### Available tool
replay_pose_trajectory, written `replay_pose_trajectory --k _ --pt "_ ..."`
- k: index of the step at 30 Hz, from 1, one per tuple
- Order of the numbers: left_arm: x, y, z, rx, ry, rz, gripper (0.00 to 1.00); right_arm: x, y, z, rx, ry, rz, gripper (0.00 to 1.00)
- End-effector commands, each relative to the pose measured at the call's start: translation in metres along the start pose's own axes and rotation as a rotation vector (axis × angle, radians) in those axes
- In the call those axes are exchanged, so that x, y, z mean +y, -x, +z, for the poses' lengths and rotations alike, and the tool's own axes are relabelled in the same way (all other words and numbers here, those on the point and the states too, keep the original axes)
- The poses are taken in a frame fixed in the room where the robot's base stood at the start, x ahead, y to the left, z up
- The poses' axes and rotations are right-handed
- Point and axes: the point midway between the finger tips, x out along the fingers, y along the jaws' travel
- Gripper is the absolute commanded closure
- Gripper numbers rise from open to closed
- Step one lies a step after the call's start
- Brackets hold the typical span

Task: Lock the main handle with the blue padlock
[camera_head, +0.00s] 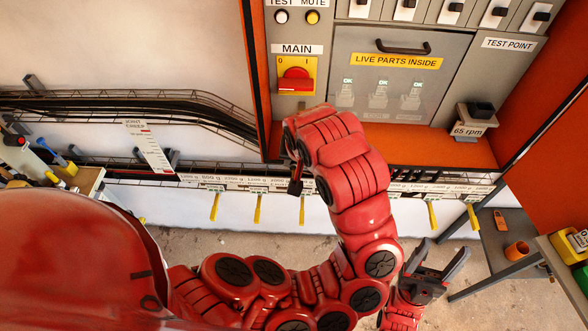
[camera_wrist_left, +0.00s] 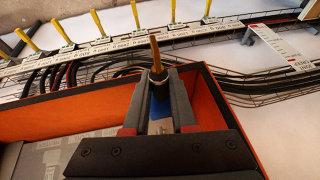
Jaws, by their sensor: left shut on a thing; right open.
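The main handle (camera_head: 295,78) is a red knob on a yellow plate under the MAIN label, on the grey cabinet front. My left gripper (camera_head: 295,187) hangs below the handle, apart from it and mostly hidden by my red wrist. In the left wrist view, my left gripper (camera_wrist_left: 157,105) is shut on a dark rod-like thing (camera_wrist_left: 158,74) with a tan end. A small blue patch (camera_wrist_left: 158,126) shows between the fingers; I cannot tell whether it is the blue padlock. My right gripper (camera_head: 437,275) is open and empty, low at the right.
The cabinet has orange side walls (camera_head: 257,60) and a panel marked LIVE PARTS INSIDE (camera_head: 397,61). A rail with yellow handles (camera_head: 257,208) runs below it. An orange padlock (camera_head: 500,221) and an orange cup (camera_head: 517,250) are on a grey shelf at the right.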

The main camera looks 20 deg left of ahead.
Motion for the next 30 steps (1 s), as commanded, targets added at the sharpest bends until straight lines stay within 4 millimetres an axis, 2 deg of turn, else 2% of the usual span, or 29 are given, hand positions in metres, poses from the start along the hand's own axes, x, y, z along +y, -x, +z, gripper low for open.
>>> replay_pose_trajectory --k 8,30 --pt "0.0 -0.0037 -0.0088 0.0 -0.001 0.0 1.0 0.0 0.0006 0.0001 0.0 0.0 0.0 0.36" --pt "-0.0007 -0.0023 -0.0089 -0.002 -0.001 -0.002 1.0 0.0003 -0.0056 -0.0009 0.0 0.0 0.0 0.36"
